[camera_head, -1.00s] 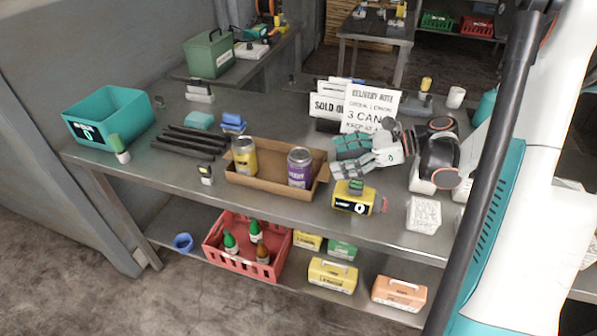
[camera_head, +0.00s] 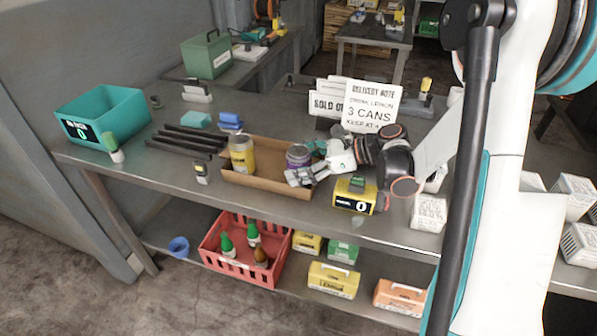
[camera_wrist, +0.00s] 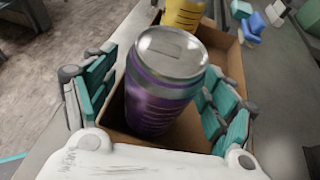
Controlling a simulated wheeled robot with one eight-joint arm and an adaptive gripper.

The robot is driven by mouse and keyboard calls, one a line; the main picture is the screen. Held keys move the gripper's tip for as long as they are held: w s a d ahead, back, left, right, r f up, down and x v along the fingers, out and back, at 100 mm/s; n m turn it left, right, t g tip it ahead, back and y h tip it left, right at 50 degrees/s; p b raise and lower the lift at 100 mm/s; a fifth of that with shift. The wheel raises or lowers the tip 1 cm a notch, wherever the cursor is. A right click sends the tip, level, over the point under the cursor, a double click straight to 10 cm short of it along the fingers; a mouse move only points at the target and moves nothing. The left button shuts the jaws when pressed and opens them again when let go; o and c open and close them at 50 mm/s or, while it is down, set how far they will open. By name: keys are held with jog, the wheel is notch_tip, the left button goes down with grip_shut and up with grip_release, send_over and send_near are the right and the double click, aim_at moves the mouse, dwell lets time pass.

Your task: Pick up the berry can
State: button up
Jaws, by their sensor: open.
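The berry can (camera_head: 299,158) is purple with a silver top and stands upright at the right end of a cardboard tray (camera_head: 268,183) on the metal table. In the wrist view the berry can (camera_wrist: 160,95) stands between the teal-padded fingers of my gripper (camera_wrist: 160,100). The fingers are open, one on each side of it; a gap shows on the left, and on the right I cannot tell whether they touch. In the head view my gripper (camera_head: 310,163) hides the can's lower part. A yellow can (camera_head: 242,155) stands at the tray's left end.
A yellow box with a black label (camera_head: 353,194) stands just right of the tray. White signs (camera_head: 368,105) stand behind it. Black bars (camera_head: 185,142) and a teal bin (camera_head: 125,110) are to the left. A red crate (camera_head: 240,255) with bottles is on the lower shelf.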

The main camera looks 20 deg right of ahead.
jog(key=c, duration=1.4)
jog(key=shift+r, duration=0.1)
jog(key=shift+c, duration=0.2)
